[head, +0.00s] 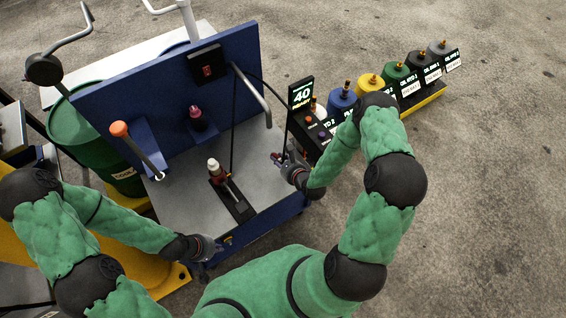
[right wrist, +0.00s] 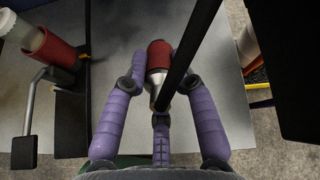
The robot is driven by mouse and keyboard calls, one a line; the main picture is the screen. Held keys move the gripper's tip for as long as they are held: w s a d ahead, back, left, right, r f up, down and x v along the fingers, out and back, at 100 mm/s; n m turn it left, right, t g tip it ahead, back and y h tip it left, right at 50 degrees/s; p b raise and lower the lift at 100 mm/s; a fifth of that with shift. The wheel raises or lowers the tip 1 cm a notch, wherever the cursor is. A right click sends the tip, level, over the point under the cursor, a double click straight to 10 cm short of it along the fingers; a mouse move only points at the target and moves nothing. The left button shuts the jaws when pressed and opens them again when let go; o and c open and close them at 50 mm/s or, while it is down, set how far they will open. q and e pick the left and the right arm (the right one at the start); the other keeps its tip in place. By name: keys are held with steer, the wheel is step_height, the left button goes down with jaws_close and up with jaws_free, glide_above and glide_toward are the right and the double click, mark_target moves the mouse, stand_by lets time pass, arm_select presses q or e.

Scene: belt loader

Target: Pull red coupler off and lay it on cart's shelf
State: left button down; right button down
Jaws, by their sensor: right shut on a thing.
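In the right wrist view, a red coupler (right wrist: 159,54) with a bare metal end is between the purple fingers of my right gripper (right wrist: 160,75), which is shut on it. In the head view my right gripper (head: 279,157) is above the right side of the cart's grey shelf (head: 185,205), and the coupler is too small to make out there. My left gripper (head: 215,246) is low at the shelf's front edge, apart from the other things; its finger opening is unclear.
A red and white fitting (head: 214,170) stands on a black lever base on the shelf. A dark red fitting (head: 197,117) sits at the blue panel (head: 165,90). A black hose (right wrist: 190,50) crosses close beside the coupler. Colored containers (head: 370,84) stand at right.

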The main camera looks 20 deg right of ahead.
steer(key=m, duration=0.1)
steer(key=f+m+p, duration=0.1)
steer(key=f+m, duration=0.1)
steer(key=shift+s+d, duration=0.25)
steer(key=shift+d, duration=0.1)
steer(key=shift+m+t, duration=0.3)
steer(key=shift+m, duration=0.6)
steer(key=shift+s+d+f+b, duration=0.1)
steer(key=shift+f+b, duration=0.9)
steer(key=shift+f, duration=1.1)
steer(key=shift+s+d+f+b, duration=0.1)
steer(key=shift+f+b, duration=0.85)
steer(key=shift+f, duration=1.1)
steer(key=c, duration=0.9)
jaws_free()
steer(key=shift+c, duration=0.2)
